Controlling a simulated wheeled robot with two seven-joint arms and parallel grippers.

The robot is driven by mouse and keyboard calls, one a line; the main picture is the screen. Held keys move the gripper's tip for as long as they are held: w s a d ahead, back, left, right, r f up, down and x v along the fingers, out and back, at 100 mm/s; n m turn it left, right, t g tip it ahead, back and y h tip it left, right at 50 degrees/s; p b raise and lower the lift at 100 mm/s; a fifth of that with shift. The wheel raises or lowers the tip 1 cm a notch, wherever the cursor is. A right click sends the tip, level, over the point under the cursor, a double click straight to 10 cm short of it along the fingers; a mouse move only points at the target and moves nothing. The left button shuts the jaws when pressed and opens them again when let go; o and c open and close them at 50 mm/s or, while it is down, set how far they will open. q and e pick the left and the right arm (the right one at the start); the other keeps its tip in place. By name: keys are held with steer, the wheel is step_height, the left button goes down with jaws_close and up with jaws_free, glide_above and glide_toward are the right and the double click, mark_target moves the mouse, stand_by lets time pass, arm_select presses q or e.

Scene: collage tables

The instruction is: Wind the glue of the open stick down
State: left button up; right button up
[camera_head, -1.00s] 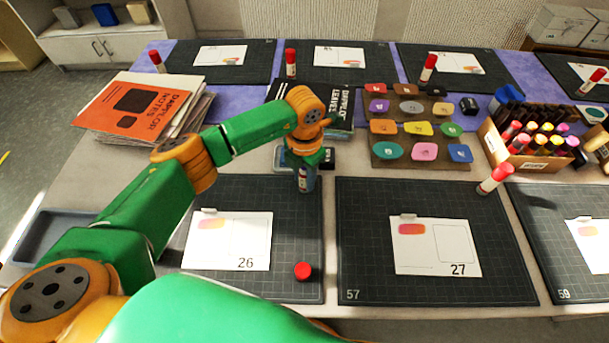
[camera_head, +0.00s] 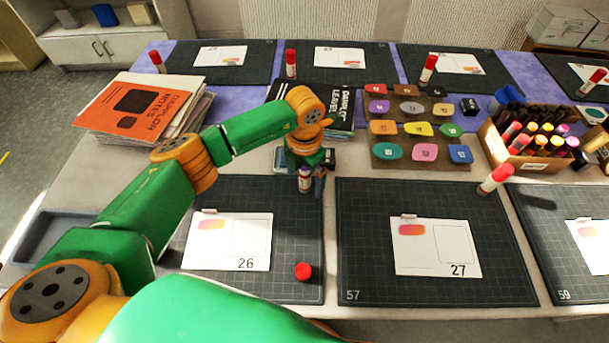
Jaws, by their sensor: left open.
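The open glue stick (camera_head: 304,183) stands upright on the back part of the left cutting mat (camera_head: 210,196), with no cap on it. My left gripper (camera_head: 309,178) points down over the stick and is open. One finger shows just to the right of the stick, and the gripper hides the stick's top, so I cannot see how far the glue sticks out. A red cap (camera_head: 303,271) lies on the same mat near its front right corner. My right gripper is not in view.
Card 26 (camera_head: 228,240) lies left of the cap. A capped glue stick (camera_head: 496,179) stands by the mat with card 27 (camera_head: 436,246). Dark books (camera_head: 340,115) and a rack of coloured pieces (camera_head: 418,163) lie behind. A stack of folders (camera_head: 140,105) is at left.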

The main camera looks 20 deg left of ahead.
arm_select(q)
steer(key=shift+r+p, duration=3)
steer(key=shift+r, duration=0.8)
steer(key=shift+f, duration=0.1)
